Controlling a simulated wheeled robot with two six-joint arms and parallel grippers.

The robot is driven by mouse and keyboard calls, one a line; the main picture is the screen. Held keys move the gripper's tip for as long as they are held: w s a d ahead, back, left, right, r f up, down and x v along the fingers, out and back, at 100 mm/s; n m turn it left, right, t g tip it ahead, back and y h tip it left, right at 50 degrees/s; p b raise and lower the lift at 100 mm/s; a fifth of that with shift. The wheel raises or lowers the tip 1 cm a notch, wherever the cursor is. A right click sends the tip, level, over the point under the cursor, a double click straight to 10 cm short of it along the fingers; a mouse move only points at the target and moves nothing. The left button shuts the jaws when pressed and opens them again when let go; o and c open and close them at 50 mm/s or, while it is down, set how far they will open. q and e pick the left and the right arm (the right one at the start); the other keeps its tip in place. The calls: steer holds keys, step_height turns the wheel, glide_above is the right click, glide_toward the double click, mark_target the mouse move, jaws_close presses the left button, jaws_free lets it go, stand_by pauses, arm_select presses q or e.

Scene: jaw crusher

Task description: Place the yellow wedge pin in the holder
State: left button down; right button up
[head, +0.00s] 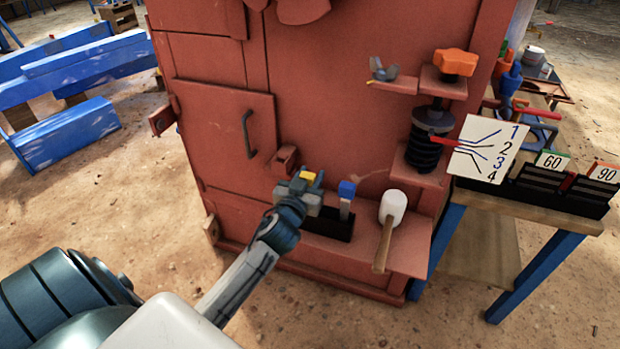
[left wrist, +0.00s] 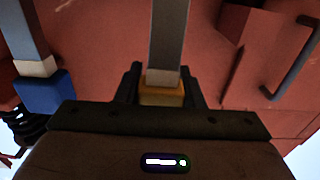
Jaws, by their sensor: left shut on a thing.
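My left gripper (head: 300,188) is shut on the yellow wedge pin (head: 308,177), with the pin's yellow head between the fingers. In the left wrist view the pin's yellow head (left wrist: 162,94) sits between the dark fingers and its grey metal shaft extends toward the top of the picture. In the head view the shaft is hidden behind the gripper. The black holder (head: 328,226) is on the red ledge, just right of and below the gripper. A blue-headed pin (head: 347,190) stands upright in it; it also shows in the left wrist view (left wrist: 42,92). My right gripper is not in view.
A white-headed mallet (head: 392,206) lies right of the holder. The red crusher wall (head: 225,130) with a door handle (head: 247,134) rises behind. A black spring (head: 424,150) and a numbered sign (head: 487,148) are farther right, beside a blue-legged table (head: 535,275).

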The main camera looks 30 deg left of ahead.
arm_select(q)
steer(key=shift+r, duration=0.1)
steer(key=shift+f, duration=0.2)
steer(key=c, duration=1)
jaws_free()
steer(key=shift+o, duration=0.2)
steer(key=shift+r, duration=0.1)
steer(key=shift+r, duration=0.1)
steer(key=b+v, duration=0.1)
steer(key=v, duration=1.1)
steer(key=s+d+f+m+g+h, duration=0.1)
steer(key=s+d+f+g+h, duration=0.1)
steer(key=s+d+f+g, duration=0.2)
steer(key=s+d+f+m+g+h, duration=0.2)
steer(key=s+d+f+g, duration=0.3)
steer(key=s+f, duration=0.5)
steer(key=s+d+h, duration=0.1)
steer(key=s, duration=0.2)
steer(key=shift+d+f+g, duration=0.3)
steer(key=shift+f, duration=0.1)
steer(key=shift+c, duration=0.5)
